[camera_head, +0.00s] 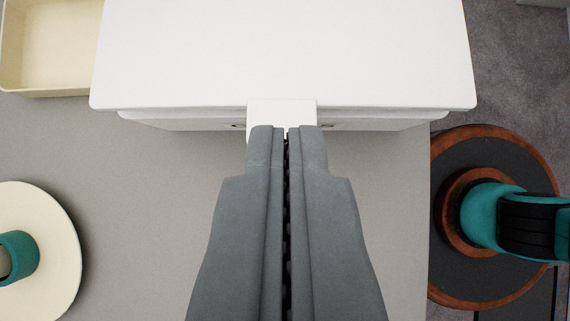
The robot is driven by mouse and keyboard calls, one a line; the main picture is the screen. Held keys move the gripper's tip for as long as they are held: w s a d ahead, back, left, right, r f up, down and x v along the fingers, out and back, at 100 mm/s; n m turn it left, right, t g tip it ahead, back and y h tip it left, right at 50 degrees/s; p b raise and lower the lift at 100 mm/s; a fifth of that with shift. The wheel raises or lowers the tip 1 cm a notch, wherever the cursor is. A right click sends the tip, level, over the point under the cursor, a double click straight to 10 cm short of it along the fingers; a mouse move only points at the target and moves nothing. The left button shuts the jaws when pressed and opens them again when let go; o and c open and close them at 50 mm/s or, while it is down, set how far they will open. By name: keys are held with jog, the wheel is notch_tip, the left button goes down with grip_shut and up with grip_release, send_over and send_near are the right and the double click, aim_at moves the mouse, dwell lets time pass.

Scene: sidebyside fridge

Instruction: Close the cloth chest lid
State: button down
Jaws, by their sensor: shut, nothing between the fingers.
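The white cloth chest (400,124) stands at the top centre of the view, seen from above. Its broad white lid (285,50) covers its top and overhangs the front wall. The lid looks down or nearly down; I cannot tell whether it is fully closed. A white tab (281,111) sticks out at the middle of the front edge, with small dark metal parts either side. My gripper (287,130) is shut and empty. Its fingertips are at the tab's front edge and overlap it in the view; I cannot tell whether they touch it.
A cream open box (50,92) stands left of the chest. A round cream plate-like disc (55,235) with a teal cup-like thing (30,255) on it is at the lower left. The grey surface (150,200) in front of the chest is clear.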

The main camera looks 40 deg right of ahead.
send_near(286, 113)
jog(key=x, duration=0.5)
jog(key=shift+w+d+r, duration=0.2)
jog(key=shift+d+r, duration=0.15)
jog(key=shift+f, duration=0.65)
jog(key=shift+a, duration=0.1)
jog(key=shift+s+a+f, duration=0.1)
jog(key=shift+f, duration=0.5)
jog(key=shift+s+a+f, duration=0.1)
jog(key=shift+f, duration=0.55)
